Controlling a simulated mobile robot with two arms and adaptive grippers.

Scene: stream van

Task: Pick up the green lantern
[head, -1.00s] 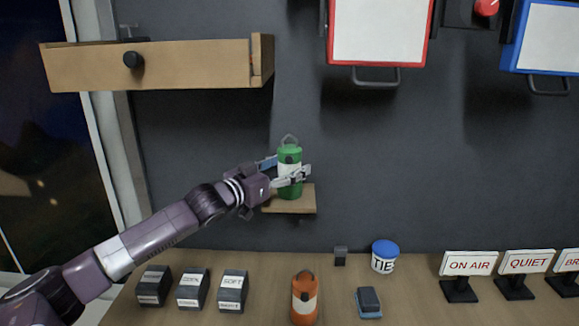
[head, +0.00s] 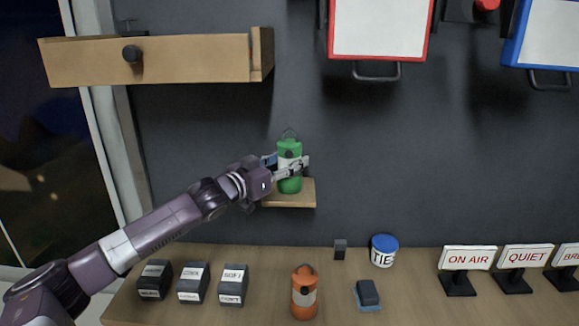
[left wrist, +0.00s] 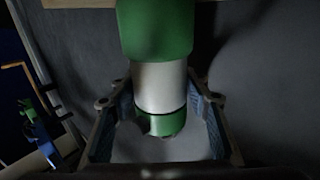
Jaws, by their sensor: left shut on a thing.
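The green lantern (head: 289,184) has a pale middle band and a wire handle on top. It is upright at the small wooden shelf (head: 302,198) on the dark wall. My left gripper (head: 291,165) reaches it from the left and is shut around its middle, hiding part of the band. I cannot tell whether its base touches the shelf. In the left wrist view the lantern (left wrist: 157,90) lies between the two fingers of my left gripper (left wrist: 160,118). My right gripper is in neither view.
A wooden drawer (head: 160,60) juts out at upper left. Red-framed (head: 380,30) and blue-framed (head: 545,40) boards hang at upper right. The bench below holds an orange lantern (head: 304,300), dark labelled blocks (head: 193,283), a blue-lidded tub (head: 383,250) and signs (head: 468,258).

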